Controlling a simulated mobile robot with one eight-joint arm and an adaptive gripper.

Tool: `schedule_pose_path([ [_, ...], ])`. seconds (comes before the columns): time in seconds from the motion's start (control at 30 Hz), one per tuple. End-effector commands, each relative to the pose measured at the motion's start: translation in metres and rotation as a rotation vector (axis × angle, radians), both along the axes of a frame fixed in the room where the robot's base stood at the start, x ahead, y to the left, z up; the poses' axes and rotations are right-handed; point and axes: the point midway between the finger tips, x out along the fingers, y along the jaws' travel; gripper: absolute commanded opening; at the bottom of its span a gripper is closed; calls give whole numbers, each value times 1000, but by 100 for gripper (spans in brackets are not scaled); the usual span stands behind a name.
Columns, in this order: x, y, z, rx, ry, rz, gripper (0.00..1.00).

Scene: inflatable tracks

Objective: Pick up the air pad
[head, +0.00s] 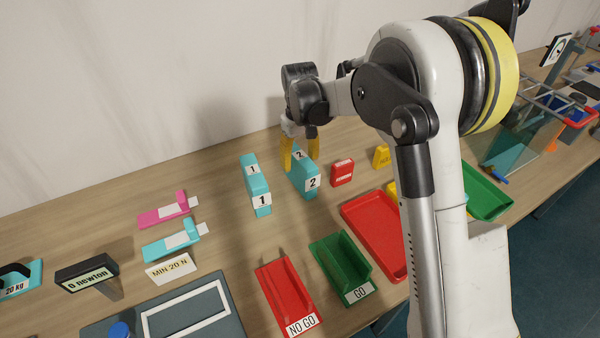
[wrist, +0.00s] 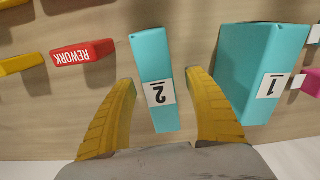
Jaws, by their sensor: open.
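No thing carries a label reading air pad, so I cannot tell for sure which it is. A teal block marked 2 (head: 305,184) stands upright on the wooden table. My gripper (head: 300,163) is open above it, with its yellow fingers pointing down. In the wrist view the teal block marked 2 (wrist: 153,95) lies between the two spread fingers of my gripper (wrist: 161,76), with gaps showing on both sides. A teal block marked 1 (head: 254,180) stands to its left; it also shows at the right in the wrist view (wrist: 252,75).
A red REWORK block (head: 342,172) stands close to the right of block 2, with a yellow block (head: 381,156) beyond. Red NO GO (head: 284,293) and green GO (head: 340,264) trays and a larger red tray (head: 374,232) lie in front. Pink (head: 166,215) and teal (head: 172,245) pieces lie left.

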Motion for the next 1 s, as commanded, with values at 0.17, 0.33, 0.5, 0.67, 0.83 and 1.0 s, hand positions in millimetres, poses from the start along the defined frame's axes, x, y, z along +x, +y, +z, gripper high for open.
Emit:
schedule_pose_path([
  [0.17,1,0,-29,0,0,0,62],
  [0.33,1,0,-48,0,0,0,62],
  [0.5,1,0,-47,0,0,0,62],
  [0.67,1,0,-47,0,0,0,24],
  [0.83,1,0,-47,0,0,0,0],
  [1.0,1,0,-47,0,0,0,0],
])
